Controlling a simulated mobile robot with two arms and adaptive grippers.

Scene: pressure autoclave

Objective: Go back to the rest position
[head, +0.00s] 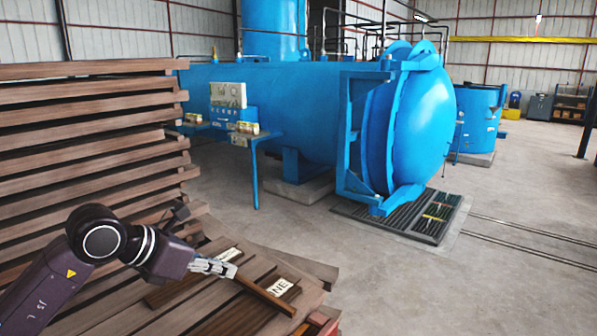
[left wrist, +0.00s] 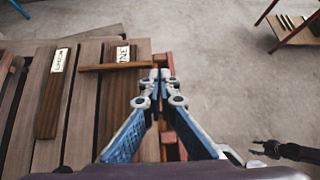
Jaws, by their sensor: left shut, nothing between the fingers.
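My left gripper (head: 232,271) is low over the wooden boards in the head view. Its fingers are shut with nothing between them, and the tips meet in the left wrist view (left wrist: 160,76). A thin wooden stick (head: 266,296) lies by the fingertips; it also shows in the left wrist view (left wrist: 108,67). I cannot tell whether the tips touch it. A dark arm end, seemingly my right gripper (left wrist: 266,148), shows small at the lower right of the left wrist view; its fingers are too small to judge. It is not in the head view.
A tall stack of planks (head: 90,130) stands at left, close to my left arm. A labelled board (left wrist: 50,100) lies on the lower boards. The blue autoclave (head: 410,125) stands behind, beside a floor grate (head: 425,222). The concrete floor (head: 480,285) at right is clear.

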